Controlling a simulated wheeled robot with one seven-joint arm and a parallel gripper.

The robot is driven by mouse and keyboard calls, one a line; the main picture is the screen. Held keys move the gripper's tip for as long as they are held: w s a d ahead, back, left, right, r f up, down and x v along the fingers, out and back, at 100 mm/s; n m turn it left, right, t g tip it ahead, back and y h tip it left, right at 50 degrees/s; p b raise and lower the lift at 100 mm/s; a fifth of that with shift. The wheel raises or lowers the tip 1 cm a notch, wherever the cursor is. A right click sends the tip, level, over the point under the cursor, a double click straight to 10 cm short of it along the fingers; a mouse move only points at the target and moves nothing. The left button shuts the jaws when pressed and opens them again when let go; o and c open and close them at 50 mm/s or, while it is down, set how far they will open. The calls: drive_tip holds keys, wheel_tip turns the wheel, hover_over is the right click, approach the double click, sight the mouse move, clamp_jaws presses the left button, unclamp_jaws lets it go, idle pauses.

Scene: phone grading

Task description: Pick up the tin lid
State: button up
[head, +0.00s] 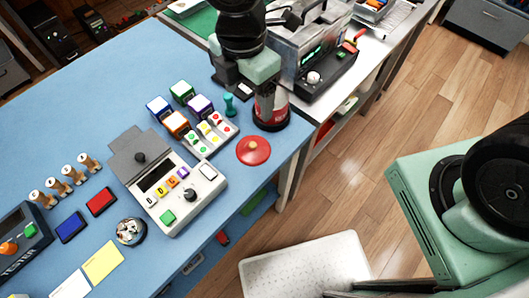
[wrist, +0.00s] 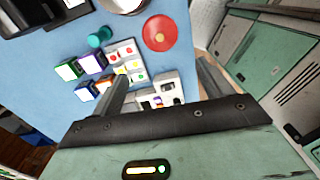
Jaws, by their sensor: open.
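The tin lid (head: 253,151) is a round red disc with a small knob. It lies flat on the blue table near its right edge, and it also shows at the top of the wrist view (wrist: 160,33). My gripper (wrist: 163,68) is open and empty, with its two fingers spread apart well above the table. In the wrist view the lid lies beyond the fingertips, between them and the upper edge. Nothing touches the lid. A red tin (head: 271,112) stands just behind the lid in the head view.
A teal peg (head: 229,105), several coloured cubes (head: 175,123) and a grid of marked buttons (head: 211,132) stand left of the lid. A grey grading device (head: 172,213) sits in front. The table edge is close on the lid's right.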

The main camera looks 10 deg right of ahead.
drive_tip(key=b, duration=0.2)
hover_over(253, 145)
drive_tip(key=shift+n, duration=0.3)
drive_tip(key=f, duration=1.2)
drive_tip(key=shift+w+a+f, duration=0.15)
drive_tip(key=shift+w+f, duration=0.1)
drive_tip(key=shift+s+f, duration=0.15)
drive_tip(key=shift+f, duration=2.5)
drive_tip(key=c, duration=0.9)
drive_tip(key=shift+o, duration=0.2)
